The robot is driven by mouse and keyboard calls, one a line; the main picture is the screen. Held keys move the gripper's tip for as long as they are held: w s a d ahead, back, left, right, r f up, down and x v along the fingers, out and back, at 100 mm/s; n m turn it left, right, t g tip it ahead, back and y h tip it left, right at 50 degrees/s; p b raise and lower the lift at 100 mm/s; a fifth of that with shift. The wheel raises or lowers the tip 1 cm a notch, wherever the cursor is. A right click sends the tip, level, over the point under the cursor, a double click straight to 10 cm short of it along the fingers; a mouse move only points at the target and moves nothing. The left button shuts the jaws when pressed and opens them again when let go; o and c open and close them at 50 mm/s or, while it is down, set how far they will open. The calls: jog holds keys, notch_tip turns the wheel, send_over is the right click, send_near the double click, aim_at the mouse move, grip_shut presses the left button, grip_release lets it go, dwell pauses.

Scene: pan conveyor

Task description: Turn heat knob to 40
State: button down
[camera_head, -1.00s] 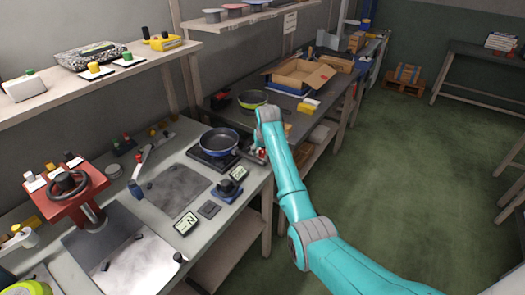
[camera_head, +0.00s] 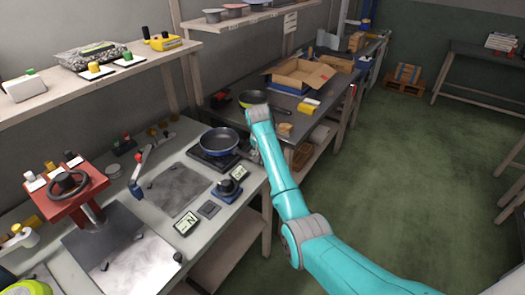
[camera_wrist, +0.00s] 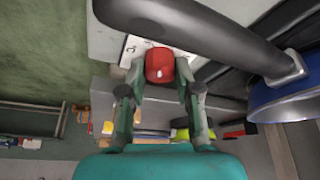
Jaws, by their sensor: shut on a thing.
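In the wrist view, a red knob (camera_wrist: 160,66) with a small white mark sits between the two fingers of my gripper (camera_wrist: 160,80), which is shut on it. A white dial plate with dark markings (camera_wrist: 132,48) shows behind the knob. Its numbers are too small or covered to read. A dark pan handle (camera_wrist: 215,35) crosses above the knob and leads to the blue pan (camera_wrist: 285,103) at the right. In the head view, the pan (camera_head: 219,143) sits on the black burner (camera_head: 212,160), and my arm hides the knob and most of my gripper.
The floor at the right is open.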

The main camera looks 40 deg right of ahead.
jog(key=m, duration=0.2)
jog(key=m+g, duration=0.1)
jog(key=m, duration=0.1)
jog(key=shift+w+a+g+h, duration=0.1)
jog(key=shift+w+g+h, duration=0.05)
jog(key=shift+g+h, duration=0.2)
jog(key=shift+m+g+h, duration=0.25)
jog(key=shift+m+g, duration=0.3)
jog(key=shift+m, duration=1.35)
jog(key=c, duration=0.8)
grip_release()
jog(key=v, duration=1.2)
jog(key=shift+w, duration=0.15)
